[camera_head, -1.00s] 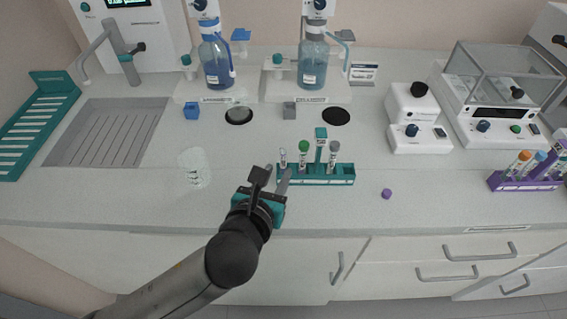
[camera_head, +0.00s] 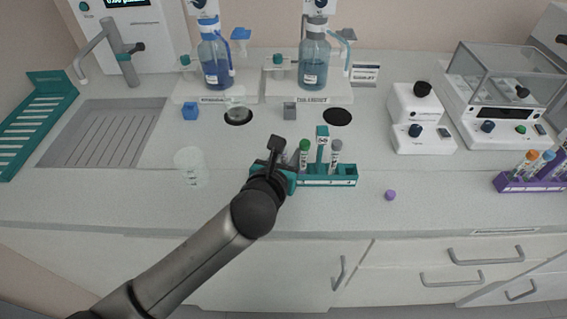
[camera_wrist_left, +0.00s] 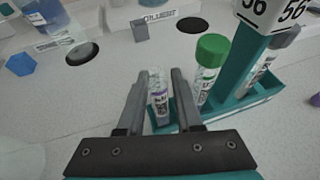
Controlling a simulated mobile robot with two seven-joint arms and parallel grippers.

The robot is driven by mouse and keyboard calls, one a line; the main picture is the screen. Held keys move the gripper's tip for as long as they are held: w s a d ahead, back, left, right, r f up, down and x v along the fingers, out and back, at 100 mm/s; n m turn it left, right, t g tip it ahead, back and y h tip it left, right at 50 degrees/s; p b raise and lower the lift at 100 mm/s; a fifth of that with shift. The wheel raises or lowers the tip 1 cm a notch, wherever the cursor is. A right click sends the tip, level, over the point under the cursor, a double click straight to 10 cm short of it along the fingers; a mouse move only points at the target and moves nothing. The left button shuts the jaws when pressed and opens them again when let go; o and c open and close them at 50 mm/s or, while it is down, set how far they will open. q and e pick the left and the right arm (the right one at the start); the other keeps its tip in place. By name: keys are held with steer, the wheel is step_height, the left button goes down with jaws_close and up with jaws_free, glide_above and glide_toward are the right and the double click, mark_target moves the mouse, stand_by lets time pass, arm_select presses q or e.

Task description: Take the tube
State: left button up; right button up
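A teal rack (camera_head: 335,181) stands on the white bench and holds a few tubes. In the left wrist view, a clear tube with a pale top and a purple-marked label (camera_wrist_left: 159,100) stands at the rack's left end. My left gripper (camera_wrist_left: 161,84) is open, with one finger on each side of this tube; small gaps seem to show. In the head view my left gripper (camera_head: 284,153) hides most of that tube. A green-capped tube (camera_wrist_left: 208,68) stands just right of the fingers, and a grey-capped tube (camera_head: 335,153) stands farther right. My right gripper is not in view.
The rack's teal post with a numbered block (camera_wrist_left: 272,14) rises close right of the fingers. A purple cap (camera_head: 390,195) lies right of the rack. A clear beaker (camera_head: 190,166) stands to the left. A purple rack (camera_head: 515,184) stands at far right.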

arm_select(q)
jaws_close()
step_height(320, 180, up, 20)
steer(key=p, duration=0.6)
steer(key=shift+p, duration=0.3)
